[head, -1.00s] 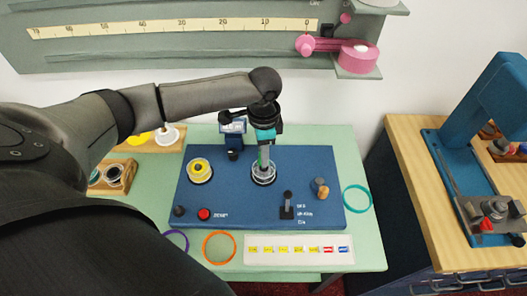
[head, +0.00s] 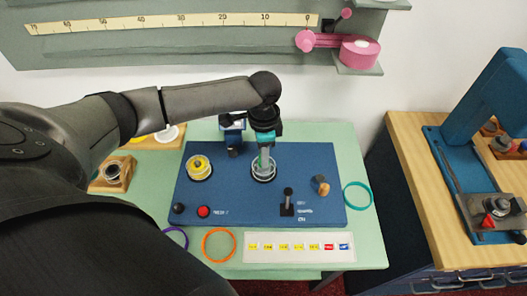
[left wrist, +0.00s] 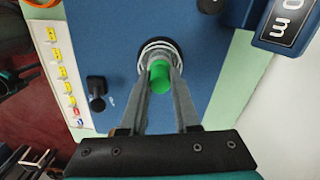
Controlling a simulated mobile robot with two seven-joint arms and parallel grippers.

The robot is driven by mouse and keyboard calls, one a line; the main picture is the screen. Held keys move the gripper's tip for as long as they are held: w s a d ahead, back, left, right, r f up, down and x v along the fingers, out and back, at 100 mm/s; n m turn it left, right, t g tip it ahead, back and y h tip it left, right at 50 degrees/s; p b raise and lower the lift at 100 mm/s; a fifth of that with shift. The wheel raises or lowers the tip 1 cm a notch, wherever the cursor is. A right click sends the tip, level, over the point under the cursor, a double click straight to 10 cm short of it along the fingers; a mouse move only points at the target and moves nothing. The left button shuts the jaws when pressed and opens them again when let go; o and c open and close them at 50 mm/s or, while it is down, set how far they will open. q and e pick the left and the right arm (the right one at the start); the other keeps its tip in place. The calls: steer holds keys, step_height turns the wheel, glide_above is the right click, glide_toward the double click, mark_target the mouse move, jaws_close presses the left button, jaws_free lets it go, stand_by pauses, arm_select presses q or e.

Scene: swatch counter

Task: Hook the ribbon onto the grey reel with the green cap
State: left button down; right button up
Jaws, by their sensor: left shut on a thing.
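My left gripper (head: 264,150) points down at the right-hand spindle of the blue machine (head: 235,190). In the left wrist view its fingers (left wrist: 160,90) are shut on a green cap (left wrist: 160,76). Pale and dark rings of the grey reel (left wrist: 161,52) show around and below the cap; in the head view the reel's rim (head: 263,178) rests at the machine's top. The fingers hide part of the reel. A reel of yellow ribbon (head: 199,166) sits on the machine's left side. I cannot make out a loose ribbon end. My right gripper is not in view.
A black lever (head: 287,203), a red button (head: 204,212) and a blue post (head: 232,132) stand on the machine. Orange (head: 218,245) and teal (head: 357,195) rings lie on the green table. A wooden reel holder (head: 113,174) is at left, partly behind my arm.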

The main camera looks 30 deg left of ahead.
arm_select(q)
steer(key=shift+f, duration=0.25)
steer(key=c, duration=0.6)
jaws_free()
steer(key=shift+o, duration=0.2)
steer(key=shift+r, duration=0.1)
step_height(320, 180, up, 7)
steer(key=p, duration=0.9)
stand_by(0.4)
